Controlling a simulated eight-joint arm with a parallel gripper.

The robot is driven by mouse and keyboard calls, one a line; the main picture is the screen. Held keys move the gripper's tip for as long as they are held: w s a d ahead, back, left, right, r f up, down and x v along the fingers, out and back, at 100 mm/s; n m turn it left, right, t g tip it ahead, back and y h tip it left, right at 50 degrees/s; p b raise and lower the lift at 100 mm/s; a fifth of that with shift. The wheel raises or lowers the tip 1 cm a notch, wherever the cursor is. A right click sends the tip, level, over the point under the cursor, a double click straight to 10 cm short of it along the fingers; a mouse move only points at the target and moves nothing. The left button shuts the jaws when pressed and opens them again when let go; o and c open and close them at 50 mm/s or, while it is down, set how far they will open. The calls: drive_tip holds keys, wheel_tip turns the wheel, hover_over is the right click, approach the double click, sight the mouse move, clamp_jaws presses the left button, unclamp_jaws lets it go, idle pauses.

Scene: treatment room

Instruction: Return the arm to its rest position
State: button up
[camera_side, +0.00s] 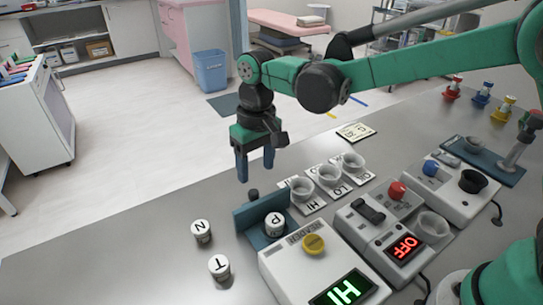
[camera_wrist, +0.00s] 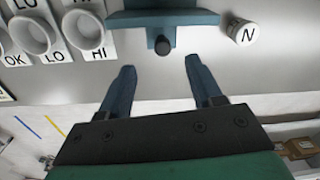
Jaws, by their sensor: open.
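My gripper (camera_side: 256,167) hangs from my green arm, fingers pointing down, above the far edge of the grey table. Its two blue fingers are apart with nothing between them; they also show in the wrist view (camera_wrist: 160,78). In the side view the fingers are just behind a blue holder (camera_side: 243,222) with a dark knob at its back. The holder and knob also show beyond the fingertips in the wrist view (camera_wrist: 190,18). A white cylinder marked P (camera_side: 274,225) stands at the holder.
White cylinders N (camera_side: 201,231) and T (camera_side: 219,267) stand left of the reader (camera_side: 300,262), whose display reads HI. White cups (camera_side: 328,175) stand on labelled cards. Air left of my gripper is clear.

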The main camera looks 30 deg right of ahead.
drive_tip(key=s+d+r+m+t, duration=0.1)
drive_tip(key=s+d+r+t, duration=0.1)
drive_tip(key=s+d, duration=0.3)
drive_tip(key=s+d+r+t, duration=0.3)
drive_tip(key=s+d+t, duration=0.2)
drive_tip(key=d, duration=0.4)
drive_tip(key=shift+s+m, duration=0.4)
